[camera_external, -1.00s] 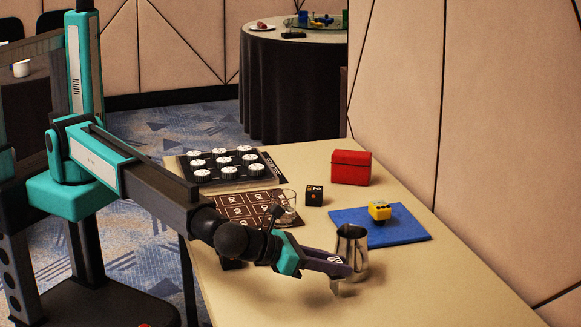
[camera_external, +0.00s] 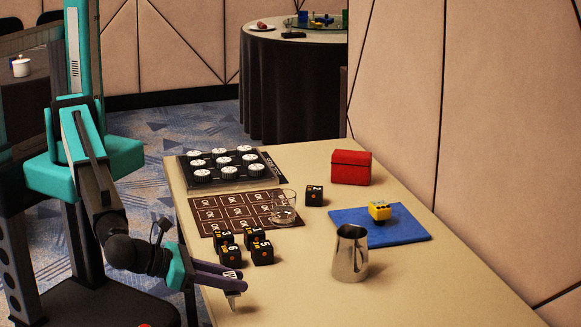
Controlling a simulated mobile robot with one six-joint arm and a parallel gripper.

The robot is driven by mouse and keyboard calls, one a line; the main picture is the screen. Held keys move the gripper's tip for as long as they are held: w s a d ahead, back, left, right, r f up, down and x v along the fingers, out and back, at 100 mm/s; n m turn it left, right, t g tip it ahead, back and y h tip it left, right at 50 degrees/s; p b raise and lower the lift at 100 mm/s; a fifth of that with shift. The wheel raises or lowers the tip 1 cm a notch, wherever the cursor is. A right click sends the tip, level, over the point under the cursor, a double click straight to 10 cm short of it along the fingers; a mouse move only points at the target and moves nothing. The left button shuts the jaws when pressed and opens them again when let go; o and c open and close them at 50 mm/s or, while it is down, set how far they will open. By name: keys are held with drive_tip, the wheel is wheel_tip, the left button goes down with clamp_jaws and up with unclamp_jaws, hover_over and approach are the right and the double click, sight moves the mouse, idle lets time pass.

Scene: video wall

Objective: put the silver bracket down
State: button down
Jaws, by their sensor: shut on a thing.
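My gripper (camera_external: 234,284) is low over the near left part of the table (camera_external: 310,300). It is shut on the silver bracket (camera_external: 233,301), a small metal piece that hangs below the fingertips. The fingers hide part of it. The bracket is close to the tabletop; I cannot tell whether it touches it.
Several black dice (camera_external: 262,251) stand just behind my gripper. A metal pitcher (camera_external: 350,256) stands to its right. Farther back are a brown card mat (camera_external: 222,213), a glass (camera_external: 283,207), a blue mat (camera_external: 401,227) with a yellow die (camera_external: 379,211), and a red box (camera_external: 351,167). The near middle is clear.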

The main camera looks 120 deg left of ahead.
drive_tip(key=s+d+p, duration=0.4)
drive_tip(key=s+d, duration=0.8)
drive_tip(key=shift+s+d, duration=0.15)
drive_tip(key=shift+s, duration=0.05)
drive_tip(key=shift+r, duration=0.1)
idle(0.3)
